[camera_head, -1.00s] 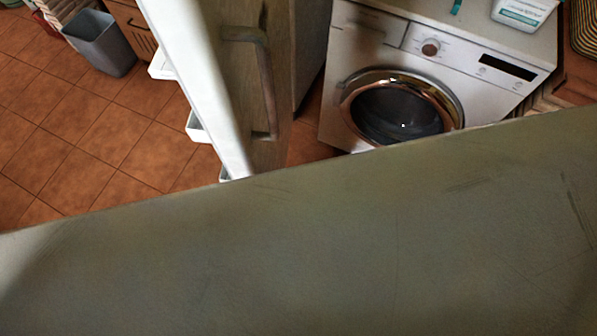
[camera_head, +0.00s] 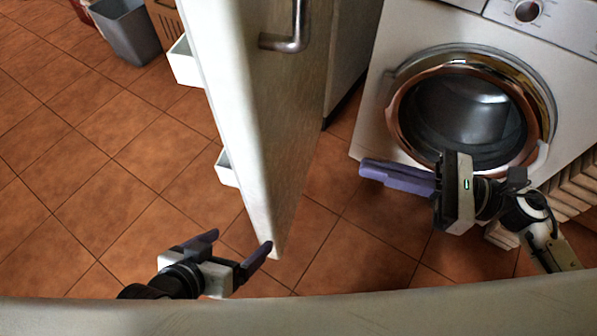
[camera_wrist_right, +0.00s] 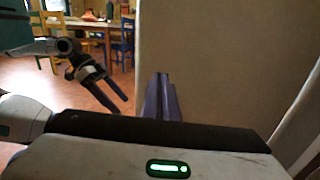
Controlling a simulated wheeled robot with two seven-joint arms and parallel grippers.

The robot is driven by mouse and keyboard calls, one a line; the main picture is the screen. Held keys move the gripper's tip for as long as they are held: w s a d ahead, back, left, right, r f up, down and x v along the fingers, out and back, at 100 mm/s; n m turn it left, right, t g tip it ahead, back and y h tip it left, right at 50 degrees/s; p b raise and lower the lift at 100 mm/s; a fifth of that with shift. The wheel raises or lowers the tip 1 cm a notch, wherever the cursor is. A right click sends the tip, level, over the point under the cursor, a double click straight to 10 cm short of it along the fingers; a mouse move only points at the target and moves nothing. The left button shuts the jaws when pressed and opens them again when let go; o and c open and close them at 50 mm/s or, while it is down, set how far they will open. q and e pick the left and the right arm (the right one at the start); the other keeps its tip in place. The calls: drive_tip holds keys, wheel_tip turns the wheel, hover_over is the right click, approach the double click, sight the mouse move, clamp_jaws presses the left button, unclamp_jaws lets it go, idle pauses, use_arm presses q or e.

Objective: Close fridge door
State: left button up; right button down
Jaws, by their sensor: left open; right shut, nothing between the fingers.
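The fridge door (camera_head: 285,130) stands open in the head view, with its pale inner edge to the left and its metal handle (camera_head: 291,36) on the outer face. White door shelves (camera_head: 184,62) show on its inner side. My left gripper (camera_head: 241,240) is open and empty at the door's lower end. One finger overlaps the door's bottom corner in the picture; contact cannot be told. My right gripper (camera_head: 364,169) is shut and empty, right of the door and apart from it. In the right wrist view its fingers (camera_wrist_right: 160,98) point toward a beige panel, probably the door (camera_wrist_right: 225,60).
A white washing machine (camera_head: 372,122) with a round glass door stands behind my right gripper. A grey bin (camera_head: 128,32) stands at the upper left. Tiled floor (camera_head: 80,150) is clear left of the door. A pale edge (camera_head: 400,305) crosses the bottom.

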drive_tip(key=n, duration=0.1)
approach(276, 152)
drive_tip(key=shift+g, duration=0.3)
drive_tip(key=x, duration=0.6)
drive_tip(key=shift+w+a+r, duration=0.15)
drive_tip(key=shift+w+r, duration=0.05)
